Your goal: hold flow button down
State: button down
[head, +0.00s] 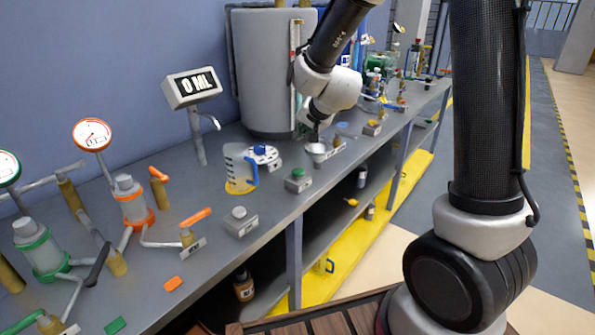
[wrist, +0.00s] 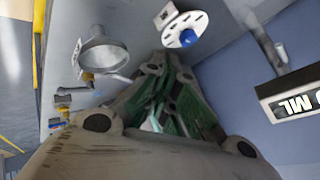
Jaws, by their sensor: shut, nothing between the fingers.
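Two boxes with round buttons stand near the bench's front edge in the head view: a green button (head: 297,174) and a grey button (head: 239,212). I cannot read which is the flow button. A display (head: 192,87) reads 0 ML; it also shows upside down in the wrist view (wrist: 292,98). A clear jug (head: 237,163) with a blue handle stands on a yellow ring below the spout. My gripper (head: 315,135) is above the bench by the funnel, behind the green button and apart from both buttons. Its fingers (wrist: 160,105) are shut and empty.
A metal funnel (head: 316,150) stands close below my gripper and shows in the wrist view (wrist: 104,55). A white disc with a blue knob (head: 261,150) is beside the jug. A large grey tank (head: 270,75) stands behind. Valves and pipes fill the left.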

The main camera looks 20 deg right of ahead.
aim_at(301, 170)
jog(key=shift+f, duration=0.1)
jog(key=shift+f, duration=4.35)
jog(key=shift+f, duration=0.15)
jog(key=shift+f, duration=0.25)
jog(key=shift+s+f, duration=0.1)
jog(key=shift+f, duration=0.4)
dwell(2.7)
